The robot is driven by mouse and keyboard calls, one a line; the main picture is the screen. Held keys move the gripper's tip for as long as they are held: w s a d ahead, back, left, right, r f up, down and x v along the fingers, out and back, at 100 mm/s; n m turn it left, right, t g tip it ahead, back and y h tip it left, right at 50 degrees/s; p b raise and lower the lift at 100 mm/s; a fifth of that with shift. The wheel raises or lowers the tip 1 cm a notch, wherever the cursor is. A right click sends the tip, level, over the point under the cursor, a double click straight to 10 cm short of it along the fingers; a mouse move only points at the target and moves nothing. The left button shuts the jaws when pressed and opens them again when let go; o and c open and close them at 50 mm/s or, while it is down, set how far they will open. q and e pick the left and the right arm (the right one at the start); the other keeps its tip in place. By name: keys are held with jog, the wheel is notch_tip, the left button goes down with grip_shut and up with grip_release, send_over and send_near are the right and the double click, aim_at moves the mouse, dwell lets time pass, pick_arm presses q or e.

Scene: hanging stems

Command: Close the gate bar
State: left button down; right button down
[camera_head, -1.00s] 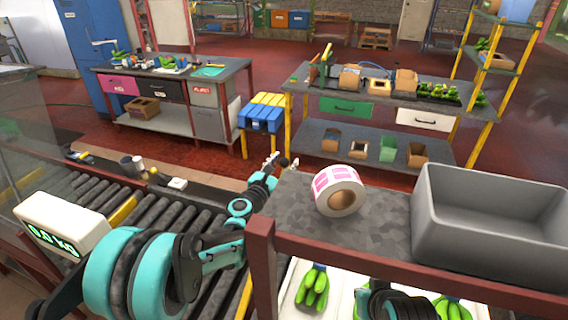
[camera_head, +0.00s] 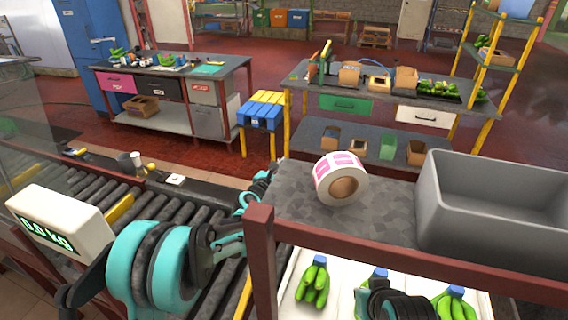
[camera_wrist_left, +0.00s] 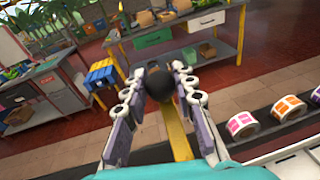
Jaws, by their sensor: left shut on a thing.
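In the left wrist view, a yellow bar (camera_wrist_left: 179,138) with a dark round knob (camera_wrist_left: 159,86) at its far end lies between the fingers of my left gripper (camera_wrist_left: 157,82). The gripper is shut on the knob, with one finger on each side of it. In the head view my left arm reaches over the roller conveyor, and its gripper is mostly hidden behind the shelf edge; the knob cannot be made out there. Part of my right arm shows below the shelf at the bottom, but its gripper fingers are not in view.
The roller conveyor (camera_head: 170,211) runs beneath my left arm. A scale display (camera_head: 58,226) stands at the left. The raised shelf (camera_head: 290,190) at the right carries a label roll (camera_head: 341,178) and a grey bin (camera_head: 490,225). Banana bunches (camera_head: 313,284) hang below it.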

pick_arm(q)
jog(key=w+f+g+b, duration=0.1)
jog(key=f+b, duration=0.1)
jog(key=f, duration=0.4)
jog(key=w+d+f+g+b, duration=0.1)
jog(key=w+f+b, duration=0.1)
jog(key=f, duration=0.5)
jog(key=w+f+y+b, duration=0.1)
jog(key=f+b, duration=0.3)
jog(key=f, duration=0.2)
jog(key=shift+w+d+f+g, duration=0.3)
jog(key=shift+w+f+g, duration=0.1)
jog(key=shift+s+f, duration=0.1)
jog(key=c, duration=1.5)
grip_release()
jog(key=o, duration=0.3)
jog(key=shift+f, duration=0.1)
